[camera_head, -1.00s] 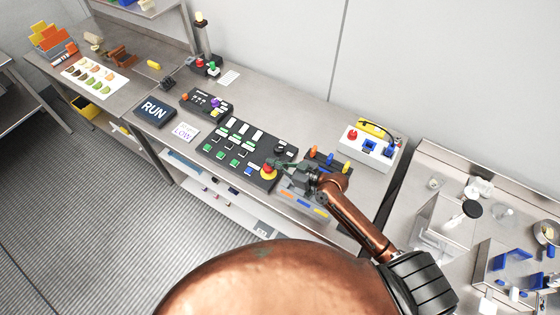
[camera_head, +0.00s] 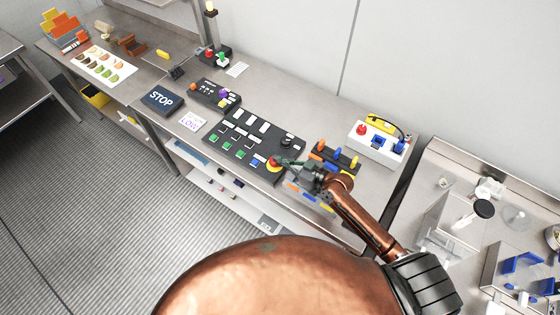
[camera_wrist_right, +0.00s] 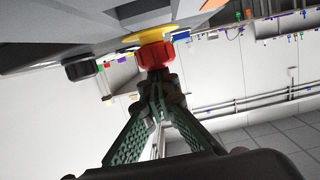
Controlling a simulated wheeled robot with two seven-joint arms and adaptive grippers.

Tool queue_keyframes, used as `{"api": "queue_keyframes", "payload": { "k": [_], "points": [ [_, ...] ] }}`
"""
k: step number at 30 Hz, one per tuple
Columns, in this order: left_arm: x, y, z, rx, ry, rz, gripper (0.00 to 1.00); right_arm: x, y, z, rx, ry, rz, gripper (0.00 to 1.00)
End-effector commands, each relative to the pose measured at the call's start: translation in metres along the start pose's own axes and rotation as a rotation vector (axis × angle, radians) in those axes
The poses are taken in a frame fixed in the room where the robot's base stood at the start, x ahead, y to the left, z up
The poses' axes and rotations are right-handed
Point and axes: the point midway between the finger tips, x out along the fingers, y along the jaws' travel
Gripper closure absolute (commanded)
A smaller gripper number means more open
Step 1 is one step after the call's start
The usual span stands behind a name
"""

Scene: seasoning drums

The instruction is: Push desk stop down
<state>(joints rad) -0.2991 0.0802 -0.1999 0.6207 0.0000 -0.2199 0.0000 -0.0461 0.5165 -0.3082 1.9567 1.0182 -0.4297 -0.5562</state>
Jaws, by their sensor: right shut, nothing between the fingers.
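The desk stop is a red mushroom button (camera_head: 273,161) on a yellow ring, at the right end of the black control panel (camera_head: 240,142). My right gripper (camera_head: 284,163) is shut and empty, its fingertips at the button. In the right wrist view the red button (camera_wrist_right: 155,54) with its yellow ring (camera_wrist_right: 143,36) is right at the shut fingertips (camera_wrist_right: 157,76), which seem to touch it. The sign on the desk (camera_head: 162,99) reads STOP. My left gripper is not in view.
A block with colored levers (camera_head: 336,158) is close beside my right arm. A smaller button panel (camera_head: 215,93) and a LOW card (camera_head: 191,121) lie to the left.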

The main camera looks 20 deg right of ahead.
Motion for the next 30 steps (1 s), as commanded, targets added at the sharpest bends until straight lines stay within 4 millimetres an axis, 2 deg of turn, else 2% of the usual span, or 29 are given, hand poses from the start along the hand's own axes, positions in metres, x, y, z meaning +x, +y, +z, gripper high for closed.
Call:
{"api": "queue_keyframes", "payload": {
  "k": [1, 11, 16, 21, 24, 30],
  "points": [
    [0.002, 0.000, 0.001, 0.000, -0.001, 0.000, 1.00, -0.001, -0.003, 0.015, 0.007, -0.025, -0.006, 1.00],
    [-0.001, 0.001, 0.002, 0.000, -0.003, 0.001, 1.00, -0.002, -0.005, 0.017, 0.011, -0.034, -0.010, 1.00],
    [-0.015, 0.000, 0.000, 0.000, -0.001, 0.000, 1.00, -0.006, -0.005, -0.002, 0.006, -0.029, -0.009, 1.00],
    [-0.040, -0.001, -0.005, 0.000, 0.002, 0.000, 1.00, -0.011, -0.005, -0.042, -0.002, -0.010, -0.008, 1.00],
    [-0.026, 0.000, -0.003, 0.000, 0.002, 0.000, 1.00, -0.035, -0.004, -0.033, -0.004, -0.012, -0.005, 1.00],
    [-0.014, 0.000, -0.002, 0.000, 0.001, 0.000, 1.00, -0.078, -0.003, -0.035, -0.005, -0.008, -0.004, 1.00]
  ]
}}
